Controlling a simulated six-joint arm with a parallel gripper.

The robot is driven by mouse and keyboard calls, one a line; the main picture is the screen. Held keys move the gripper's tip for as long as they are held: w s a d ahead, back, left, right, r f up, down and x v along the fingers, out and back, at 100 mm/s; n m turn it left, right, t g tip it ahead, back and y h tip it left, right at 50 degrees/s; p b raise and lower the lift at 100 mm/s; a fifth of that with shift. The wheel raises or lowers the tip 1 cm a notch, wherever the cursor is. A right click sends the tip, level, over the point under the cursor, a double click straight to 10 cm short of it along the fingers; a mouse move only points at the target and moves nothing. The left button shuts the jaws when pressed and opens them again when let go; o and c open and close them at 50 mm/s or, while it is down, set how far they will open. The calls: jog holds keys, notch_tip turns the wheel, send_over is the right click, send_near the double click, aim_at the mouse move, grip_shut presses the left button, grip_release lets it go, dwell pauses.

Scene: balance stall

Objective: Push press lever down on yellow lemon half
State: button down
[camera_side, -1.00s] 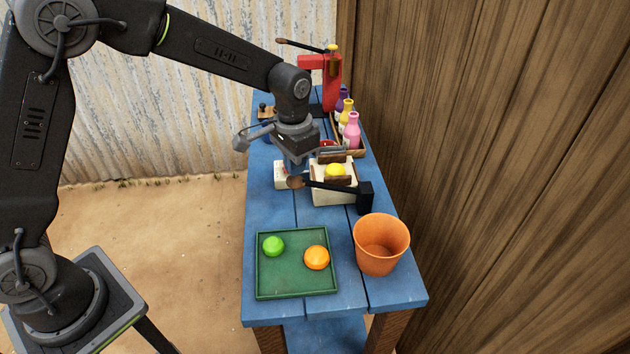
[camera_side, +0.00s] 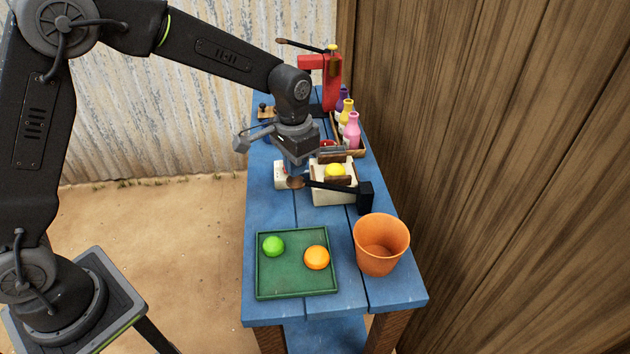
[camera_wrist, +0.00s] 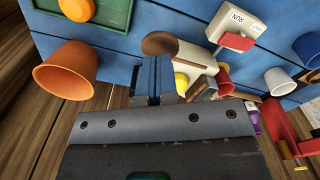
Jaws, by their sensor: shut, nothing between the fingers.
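The press is a cream block (camera_side: 330,193) on the blue table, with a dark lever hinged on a black post (camera_side: 364,198) at its right. The lever's wooden knob (camera_side: 296,182) points left, and the arm lies low across the front of the press. The yellow lemon half (camera_side: 336,170) sits in the press; it shows partly in the wrist view (camera_wrist: 181,82). My gripper (camera_side: 297,170) is shut and empty, pointing down, just above or at the knob; whether it touches is unclear. In the wrist view, its blue fingers (camera_wrist: 153,78) are together beside the brown knob (camera_wrist: 160,44).
A green tray (camera_side: 262,291) with a green lime half (camera_side: 273,246) and an orange half (camera_side: 317,257) lies in front. An orange bucket (camera_side: 382,235) stands at the right. Bottles (camera_side: 351,130) and a red stand (camera_side: 331,85) are behind. A white switch box (camera_side: 280,174) sits left of the press.

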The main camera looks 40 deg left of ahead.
aim_at(292, 181)
jog(key=shift+f, duration=1.1)
jog(key=shift+s+a+f, duration=0.15)
jog(key=shift+f, duration=1.15)
jog(key=shift+s+a+f, duration=0.1)
jog(key=shift+s+f, duration=0.05)
jog(key=shift+f, duration=1.1)
jog(key=shift+r, duration=0.15)
jog(key=shift+w+d+r, duration=0.15)
jog(key=shift+r, duration=1.65)
jog(key=shift+w+d+r, duration=0.1)
jog(key=shift+r, duration=1.7)
